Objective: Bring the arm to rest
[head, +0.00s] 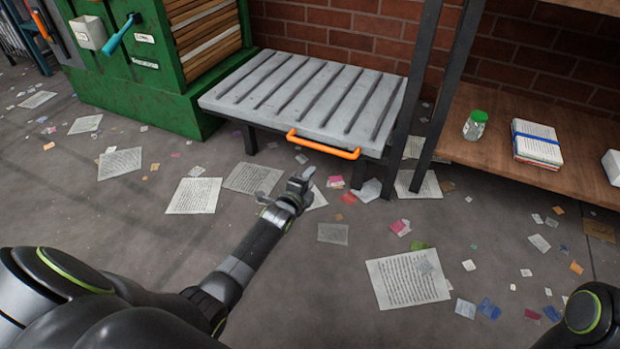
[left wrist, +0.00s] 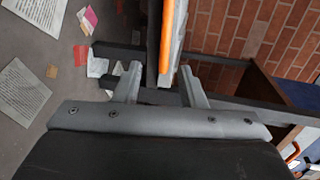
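My left gripper (head: 300,181) is in front of the grey ribbed platform (head: 310,92) and its orange handle (head: 322,146). In the left wrist view the gripper (left wrist: 160,85) has its two fingers apart, with nothing held between them. The orange handle (left wrist: 167,38) and the platform's edge show beyond the gap, and the gripper appears clear of them. My left arm reaches out from the lower left over the floor. A part of my right arm shows at the lower right corner; its gripper is out of the picture.
A green machine (head: 140,75) with a teal lever (head: 122,34) stands at the back left. A wooden shelf (head: 480,155) at right holds a green-lidded jar (head: 475,125) and a strapped paper stack (head: 537,143). Paper sheets (head: 408,279) and scraps litter the open floor.

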